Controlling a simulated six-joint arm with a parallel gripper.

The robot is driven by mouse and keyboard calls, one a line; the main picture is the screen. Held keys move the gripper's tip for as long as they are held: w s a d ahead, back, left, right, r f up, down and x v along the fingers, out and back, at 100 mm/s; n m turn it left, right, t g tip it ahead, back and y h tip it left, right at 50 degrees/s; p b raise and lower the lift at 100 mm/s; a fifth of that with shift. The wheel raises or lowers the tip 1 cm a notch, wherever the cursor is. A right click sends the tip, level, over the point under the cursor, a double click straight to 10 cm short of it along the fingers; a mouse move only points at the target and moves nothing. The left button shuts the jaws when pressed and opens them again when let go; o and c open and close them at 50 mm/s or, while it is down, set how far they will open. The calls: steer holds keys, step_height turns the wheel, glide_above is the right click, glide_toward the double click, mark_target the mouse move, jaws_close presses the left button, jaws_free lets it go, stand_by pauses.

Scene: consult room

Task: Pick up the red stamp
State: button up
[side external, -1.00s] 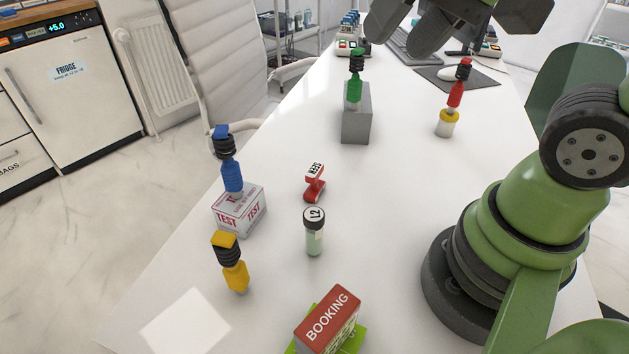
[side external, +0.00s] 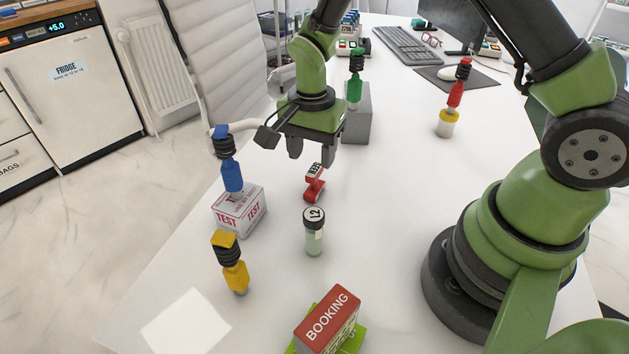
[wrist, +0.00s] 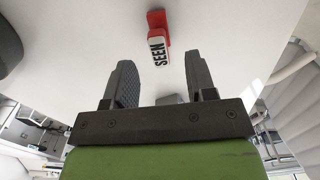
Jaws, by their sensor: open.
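The red stamp (side external: 315,189), with a white top reading SEEN, stands on the white table. In the wrist view the red stamp (wrist: 157,22) appears at the top, with its white label just beyond and between the finger ends. My gripper (side external: 314,154) is open and empty, pointing down just above and slightly behind the stamp in the side view. In the wrist view my gripper (wrist: 160,65) shows both fingers spread, with nothing between them touching.
The TEST box (side external: 240,212) with a blue-topped item (side external: 231,174) is at left. A grey block (side external: 357,127) bearing a green item (side external: 354,92) stands behind. Table right of the stamp is clear.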

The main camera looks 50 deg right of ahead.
mark_target(315, 168)
steer(key=f, duration=0.7)
steer(key=shift+d, duration=0.35)
steer(key=c, duration=0.9)
